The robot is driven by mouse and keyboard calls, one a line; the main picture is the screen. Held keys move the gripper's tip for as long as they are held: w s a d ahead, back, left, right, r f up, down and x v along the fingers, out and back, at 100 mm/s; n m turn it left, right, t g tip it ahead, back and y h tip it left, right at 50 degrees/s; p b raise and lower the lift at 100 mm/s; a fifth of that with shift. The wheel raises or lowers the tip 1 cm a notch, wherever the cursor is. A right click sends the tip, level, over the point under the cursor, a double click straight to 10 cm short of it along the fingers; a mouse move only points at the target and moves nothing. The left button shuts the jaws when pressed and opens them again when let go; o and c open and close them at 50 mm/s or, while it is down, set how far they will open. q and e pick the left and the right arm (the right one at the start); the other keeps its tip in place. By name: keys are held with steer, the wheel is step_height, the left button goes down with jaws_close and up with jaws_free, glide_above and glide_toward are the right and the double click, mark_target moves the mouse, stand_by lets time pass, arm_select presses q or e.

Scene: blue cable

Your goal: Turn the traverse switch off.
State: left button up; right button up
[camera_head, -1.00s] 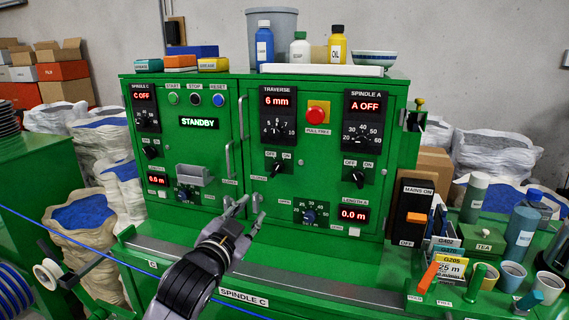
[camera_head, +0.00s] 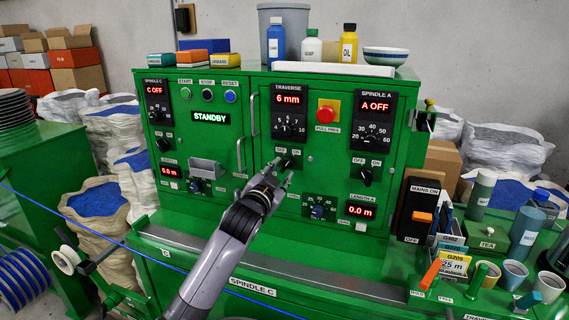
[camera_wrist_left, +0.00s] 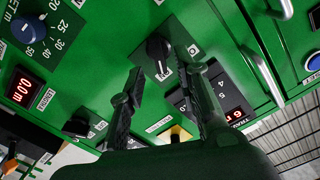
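The traverse switch is a black rotary knob (camera_head: 286,164) under OFF and ON labels on the green cabinet, below the lit TRAVERSE display (camera_head: 288,99) reading "6 mm". My left gripper (camera_head: 279,173) is at the knob in the head view and partly covers it. In the left wrist view the knob (camera_wrist_left: 157,47) shows just beyond and between the two parted fingertips (camera_wrist_left: 165,68). The fingers are open and nothing is held between them. Whether a finger touches the knob I cannot tell. My right gripper is out of view.
The spindle A switch (camera_head: 366,176) and red PULL FREE button (camera_head: 326,113) sit to the right. The spindle C switch (camera_head: 165,146) and a vertical door handle (camera_head: 240,155) are to the left. A blue dial (camera_head: 318,211) is below. The mains switch (camera_head: 421,215) stands right.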

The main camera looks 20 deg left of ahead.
mark_target(286, 166)
arm_select(q)
steer(key=shift+w, duration=1.25)
steer(key=shift+w+d+p, duration=0.1)
steer(key=shift+w+p, duration=0.25)
steer(key=shift+w, duration=0.2)
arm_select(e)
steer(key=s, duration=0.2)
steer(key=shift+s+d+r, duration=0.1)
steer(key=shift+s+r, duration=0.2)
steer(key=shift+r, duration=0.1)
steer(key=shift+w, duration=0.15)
arm_select(q)
steer(key=shift+c, duration=1.1)
jaws_close()
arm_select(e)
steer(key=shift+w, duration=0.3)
